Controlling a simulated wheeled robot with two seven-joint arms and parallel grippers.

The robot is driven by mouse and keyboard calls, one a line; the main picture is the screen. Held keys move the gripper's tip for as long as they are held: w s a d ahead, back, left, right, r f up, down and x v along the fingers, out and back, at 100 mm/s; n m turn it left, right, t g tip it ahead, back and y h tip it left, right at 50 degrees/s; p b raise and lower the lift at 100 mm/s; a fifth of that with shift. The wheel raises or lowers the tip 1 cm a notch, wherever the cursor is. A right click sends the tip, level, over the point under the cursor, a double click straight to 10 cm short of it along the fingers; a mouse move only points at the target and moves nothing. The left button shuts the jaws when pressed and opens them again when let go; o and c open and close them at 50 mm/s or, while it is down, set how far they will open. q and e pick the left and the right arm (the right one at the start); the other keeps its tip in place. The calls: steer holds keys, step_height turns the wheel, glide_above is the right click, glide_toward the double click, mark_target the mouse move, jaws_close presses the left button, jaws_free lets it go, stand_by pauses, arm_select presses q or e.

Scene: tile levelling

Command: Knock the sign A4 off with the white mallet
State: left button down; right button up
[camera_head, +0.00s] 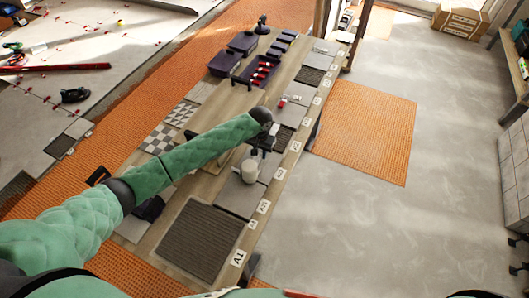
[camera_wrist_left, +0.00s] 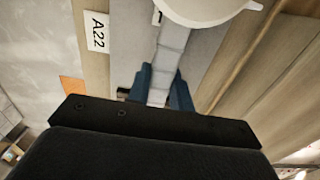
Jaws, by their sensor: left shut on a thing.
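My left gripper (camera_head: 262,146) is over the right side of the long table. In the left wrist view its blue fingers (camera_wrist_left: 160,88) are shut on the pale grey handle of the white mallet (camera_wrist_left: 205,8). The mallet's round white head (camera_head: 250,171) is beyond the fingertips, over a grey tile; I cannot tell whether it touches. White signs line the table's right edge, among them A1 (camera_head: 238,257). Sign A22 (camera_wrist_left: 97,32) is beside the mallet in the left wrist view. The other signs are too small to read surely, so I cannot pick out A4. My right gripper is out of view.
Grey, dark ribbed (camera_head: 202,240) and checkered tiles (camera_head: 161,138) lie on the table. Purple bins (camera_head: 223,64) and a tray with red pieces (camera_head: 262,72) stand at its far end. Orange matting (camera_head: 365,130) and bare grey floor lie to the right.

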arm_select(q)
steer(key=r+p, duration=0.2)
steer(key=d+r+p, duration=0.1)
steer(key=r+p, duration=0.1)
steer(key=r, duration=0.1)
steer(key=shift+s+p, duration=0.2)
steer(key=shift+p, duration=0.1)
steer(key=shift+s+d+r, duration=0.1)
steer(key=shift+d+r, duration=0.1)
steer(key=shift+r, duration=0.3)
steer(key=shift+s+d+r, duration=0.1)
steer(key=shift+d+r, duration=0.1)
steer(key=shift+r, duration=0.25)
